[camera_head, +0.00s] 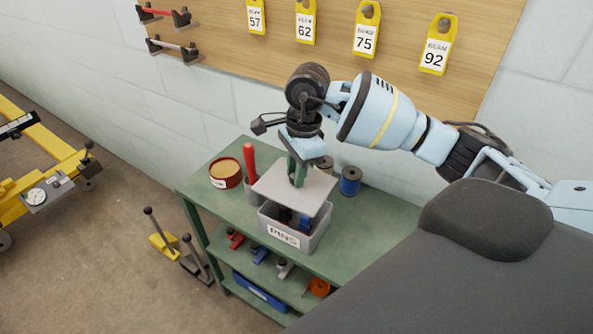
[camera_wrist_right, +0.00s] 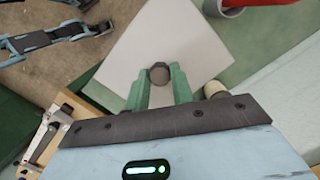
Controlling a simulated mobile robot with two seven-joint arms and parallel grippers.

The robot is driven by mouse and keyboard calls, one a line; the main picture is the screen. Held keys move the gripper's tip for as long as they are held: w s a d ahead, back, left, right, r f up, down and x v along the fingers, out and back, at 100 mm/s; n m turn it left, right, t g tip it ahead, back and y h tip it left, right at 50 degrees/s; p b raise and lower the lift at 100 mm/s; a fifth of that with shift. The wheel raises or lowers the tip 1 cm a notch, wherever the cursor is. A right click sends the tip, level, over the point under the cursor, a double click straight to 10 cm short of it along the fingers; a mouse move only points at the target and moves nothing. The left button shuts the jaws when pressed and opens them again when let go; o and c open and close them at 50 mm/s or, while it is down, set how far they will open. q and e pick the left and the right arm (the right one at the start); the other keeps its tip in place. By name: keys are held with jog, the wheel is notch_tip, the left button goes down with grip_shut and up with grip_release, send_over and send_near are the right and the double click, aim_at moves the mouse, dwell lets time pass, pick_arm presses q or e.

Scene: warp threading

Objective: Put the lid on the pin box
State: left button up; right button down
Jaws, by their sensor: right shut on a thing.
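The pin box (camera_head: 314,239) is a grey open box labelled PINS on the green bench, with dark and blue items showing inside. The lid (camera_head: 320,192) is a flat light-grey plate with a dark knob, also seen in the right wrist view (camera_wrist_right: 180,42). My right gripper (camera_head: 298,172) is shut on the lid's knob, its green fingers on either side of the knob (camera_wrist_right: 159,74) in the wrist view. The lid is above the box and covers its far part from the head camera; the front of the box's opening shows beneath it. My left gripper is not in view.
On the green bench (camera_head: 365,225) stand a round tin (camera_head: 226,174), a cup with a red-handled tool (camera_head: 250,162) and a blue spool (camera_head: 350,181) close around the lid. The lower shelf holds several small tools and a blue tray (camera_head: 260,292). The bench's right part is clear.

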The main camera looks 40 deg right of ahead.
jog(key=shift+f, duration=0.1)
